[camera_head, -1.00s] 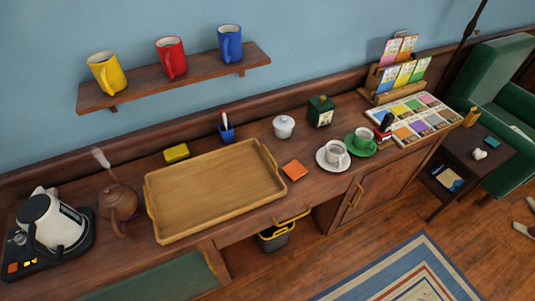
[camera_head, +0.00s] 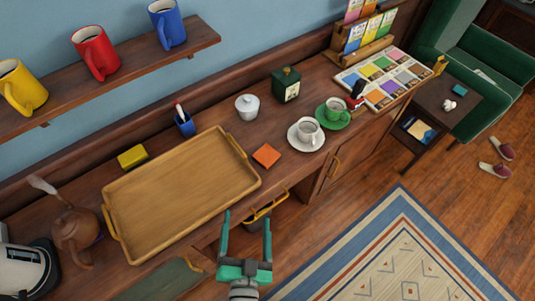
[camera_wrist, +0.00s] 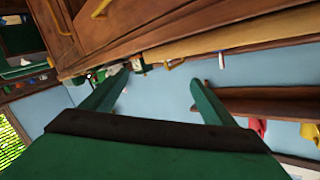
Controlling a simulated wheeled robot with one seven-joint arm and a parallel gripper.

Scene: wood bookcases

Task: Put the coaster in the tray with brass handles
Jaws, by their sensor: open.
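The orange square coaster (camera_head: 266,155) lies flat on the wooden counter, just right of the tray. The tray with brass handles (camera_head: 180,191) is a shallow wooden rectangle on the counter and looks empty. A handle shows at each short end. My gripper (camera_head: 246,222) is green, open and empty. In the head view it appears in front of the counter's front edge, below the coaster and apart from it. In the wrist view my gripper (camera_wrist: 160,85) points past the counter toward the blue wall, and I cannot make out the coaster there.
A white cup on a saucer (camera_head: 306,135) and a green cup on a saucer (camera_head: 332,114) stand right of the coaster.

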